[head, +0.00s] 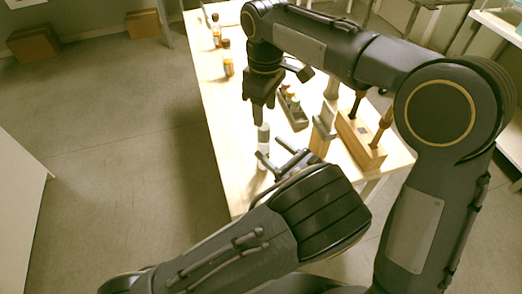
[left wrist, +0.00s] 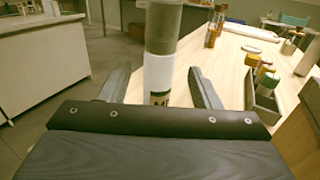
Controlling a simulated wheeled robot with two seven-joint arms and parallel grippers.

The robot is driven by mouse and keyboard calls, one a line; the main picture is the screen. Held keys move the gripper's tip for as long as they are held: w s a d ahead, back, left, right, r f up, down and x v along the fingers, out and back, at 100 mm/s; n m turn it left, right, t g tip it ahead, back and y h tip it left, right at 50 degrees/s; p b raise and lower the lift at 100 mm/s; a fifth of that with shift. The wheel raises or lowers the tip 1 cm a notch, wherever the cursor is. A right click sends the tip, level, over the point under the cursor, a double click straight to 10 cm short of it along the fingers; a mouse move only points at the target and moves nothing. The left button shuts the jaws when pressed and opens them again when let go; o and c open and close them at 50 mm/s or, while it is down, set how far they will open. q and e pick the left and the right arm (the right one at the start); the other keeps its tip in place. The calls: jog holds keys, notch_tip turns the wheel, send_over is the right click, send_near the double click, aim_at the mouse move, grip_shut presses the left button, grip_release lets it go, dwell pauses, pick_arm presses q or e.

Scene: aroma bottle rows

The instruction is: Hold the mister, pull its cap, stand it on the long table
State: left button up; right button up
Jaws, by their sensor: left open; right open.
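The mister (head: 263,140) is a slim white bottle near the table's left edge. In the left wrist view its white body (left wrist: 159,75) shows a dark-lettered label low down and a grey cap (left wrist: 164,30) above; the cap's top is cut off. My left gripper (head: 268,149) is open, with its fingers on either side of the mister; the wrist view (left wrist: 160,70) shows gaps on both sides. My right gripper (head: 259,108) points down just above the mister, open; its contact with the cap cannot be told. The long table (head: 228,130) is pale wood.
Amber bottles (head: 228,62) stand farther back on the table. A dark tray of small bottles (head: 292,108) and a wooden rack (head: 360,150) with upright tools are to the right. Bare tabletop lies at the left. Boxes (head: 34,43) sit on the far floor.

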aim_at(264, 126)
pick_arm(q)
jog(key=x, duration=0.4)
jog(key=shift+w+a+f, duration=0.1)
jog(key=shift+w+a, duration=0.05)
jog(key=shift+a, duration=0.1)
pick_arm(e)
jog(key=shift+w+a+f, duration=0.15)
jog(key=shift+w, duration=0.05)
pick_arm(q)
jog(key=shift+w+a, duration=0.4)
jog(key=shift+w, duration=0.05)
pick_arm(e)
jog(key=shift+s, duration=0.1)
pick_arm(q)
grip_shut()
pick_arm(e)
jog(key=shift+o, duration=1)
notch_tip(264, 126, up, 2)
jog(key=n, duration=0.6)
jog(key=shift+r, duration=0.25)
jog(key=n, duration=0.5)
jog(key=shift+r+n, duration=0.3)
jog(key=shift+r, duration=0.1)
notch_tip(264, 126, down, 11)
jog(key=shift+r, duration=0.1)
